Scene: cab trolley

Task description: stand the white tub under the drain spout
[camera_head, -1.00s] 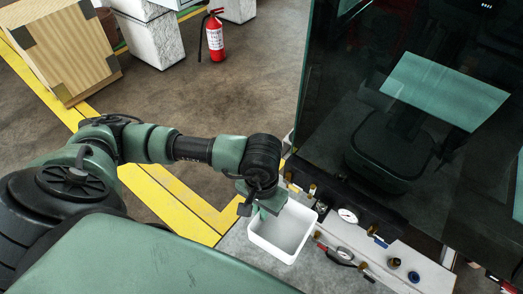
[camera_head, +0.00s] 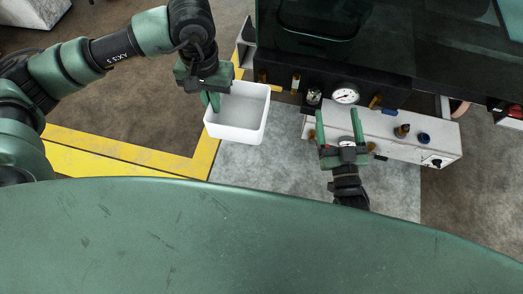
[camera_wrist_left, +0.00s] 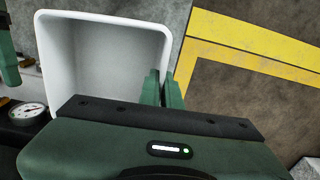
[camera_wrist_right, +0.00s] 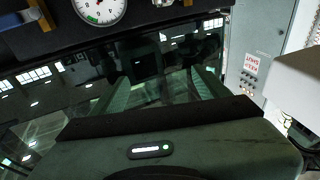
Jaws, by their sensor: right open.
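The white tub (camera_head: 237,133) is an open, square-mouthed box, seen at the upper middle of the head view, left of the valve panel. It also shows in the left wrist view (camera_wrist_left: 104,18), mouth toward the camera. My left gripper (camera_head: 212,102) is at the tub's left wall, its fingers (camera_wrist_left: 162,90) close together across the wall and shut on it. My right gripper (camera_head: 338,125) is open and empty, fingers pointing at the panel below the gauge.
The dark panel carries a round gauge (camera_head: 345,95), also in the right wrist view (camera_wrist_right: 98,8). Grey floor (camera_head: 262,170) lies clear between tub and right gripper. Yellow floor lines (camera_head: 120,150) run left.

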